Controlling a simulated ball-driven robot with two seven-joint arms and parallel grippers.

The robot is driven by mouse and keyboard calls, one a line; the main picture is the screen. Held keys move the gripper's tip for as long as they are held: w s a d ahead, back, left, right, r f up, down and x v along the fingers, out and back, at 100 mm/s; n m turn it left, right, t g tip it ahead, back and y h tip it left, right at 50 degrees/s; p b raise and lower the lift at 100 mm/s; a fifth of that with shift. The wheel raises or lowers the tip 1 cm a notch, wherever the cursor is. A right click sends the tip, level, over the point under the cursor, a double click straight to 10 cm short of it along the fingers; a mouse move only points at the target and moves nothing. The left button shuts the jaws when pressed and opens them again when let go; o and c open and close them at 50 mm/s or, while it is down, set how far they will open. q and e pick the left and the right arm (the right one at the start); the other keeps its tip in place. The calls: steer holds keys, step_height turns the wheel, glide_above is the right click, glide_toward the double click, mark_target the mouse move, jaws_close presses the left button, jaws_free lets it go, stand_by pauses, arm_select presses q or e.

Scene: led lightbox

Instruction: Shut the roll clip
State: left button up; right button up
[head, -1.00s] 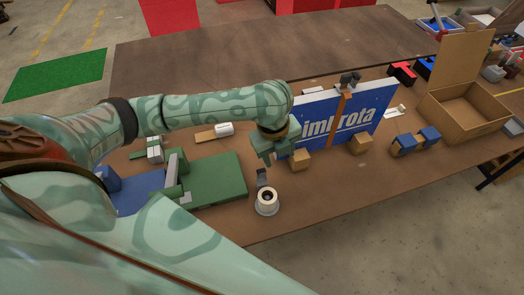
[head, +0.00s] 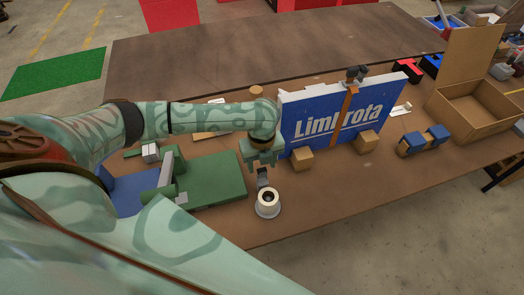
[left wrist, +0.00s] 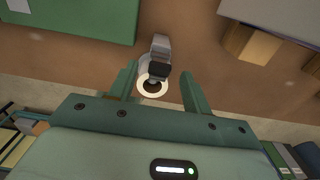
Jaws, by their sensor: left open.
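The white roll (head: 267,204) stands on the brown table, with a dark hole in its top and a grey rim at its base. A small grey and black clip part (head: 263,178) rises at its far side; in the left wrist view the clip part (left wrist: 160,58) reaches over the edge of the white roll (left wrist: 144,84). My left gripper (head: 263,164) is open and empty, just behind the clip part. In the left wrist view its two fingers (left wrist: 160,82) lie on either side of the roll and clip. I cannot tell whether they touch. My right gripper is out of view.
A blue lettered sign (head: 320,138) stands close to the right, with wooden blocks (head: 302,159) at its foot. A green fixture (head: 215,180) lies to the left. An open cardboard box (head: 470,112) is at far right. The table's front right is clear.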

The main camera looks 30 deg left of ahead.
arm_select(q)
steer(key=shift+f, duration=0.7)
steer(key=c, duration=1)
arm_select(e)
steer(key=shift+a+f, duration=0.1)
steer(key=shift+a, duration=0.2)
